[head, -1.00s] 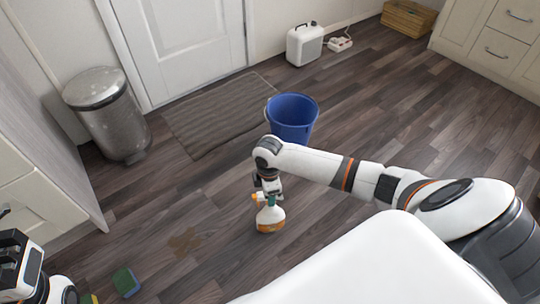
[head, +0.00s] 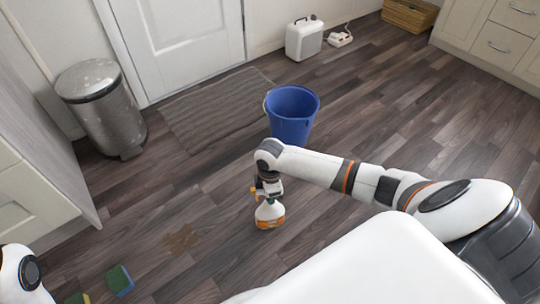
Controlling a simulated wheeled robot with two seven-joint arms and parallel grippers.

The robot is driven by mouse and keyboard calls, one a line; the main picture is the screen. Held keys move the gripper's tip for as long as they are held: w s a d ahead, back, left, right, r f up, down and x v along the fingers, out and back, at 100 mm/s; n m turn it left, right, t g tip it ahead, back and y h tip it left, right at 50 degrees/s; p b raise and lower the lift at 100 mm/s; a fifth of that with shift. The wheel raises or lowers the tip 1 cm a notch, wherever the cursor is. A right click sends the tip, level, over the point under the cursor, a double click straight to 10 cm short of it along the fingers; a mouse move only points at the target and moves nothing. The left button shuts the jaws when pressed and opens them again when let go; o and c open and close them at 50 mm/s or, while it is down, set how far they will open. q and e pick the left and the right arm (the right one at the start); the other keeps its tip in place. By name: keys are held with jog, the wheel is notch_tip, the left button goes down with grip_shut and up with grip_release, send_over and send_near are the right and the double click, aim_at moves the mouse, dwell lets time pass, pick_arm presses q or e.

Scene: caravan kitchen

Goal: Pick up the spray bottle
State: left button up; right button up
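The spray bottle (head: 270,214), white with an orange lower part and an orange nozzle, stands upright on the wooden floor near the middle of the head view. My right gripper (head: 268,193) is over its top, at the neck and spray head. The gripper and wrist hide most of the spray head. The fingers are too small and covered to tell whether they are closed on it. Only a white link of my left arm shows at the lower left edge; its gripper is out of view.
A blue bucket (head: 292,115) stands just behind my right forearm. A grey mat (head: 215,108), a metal bin (head: 104,105) and a white canister (head: 304,40) are farther back. A brown stain (head: 181,239) and a green-blue sponge (head: 120,280) lie left of the bottle.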

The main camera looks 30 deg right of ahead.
grip_shut()
jog(key=shift+w, duration=0.1)
dwell(1.0)
